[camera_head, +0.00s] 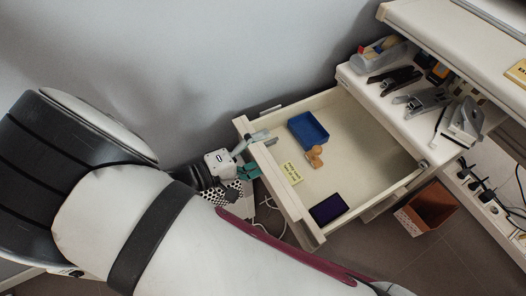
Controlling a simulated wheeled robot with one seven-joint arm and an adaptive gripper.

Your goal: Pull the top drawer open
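The top drawer (340,176) is pulled well out of the white cabinet, and its inside shows from above. Its front panel (275,192) faces left. My gripper (256,148) is at the outer side of this front panel, near its upper end in the picture. A grey part reaches over the panel's top edge there.
The drawer holds a blue tray (308,130), a wooden stamp (315,156), a yellow note (291,172) and a dark pad (329,208). Staplers and punches (424,101) stand on the cabinet top. A brown bin (428,207) and a power strip (487,196) are at right.

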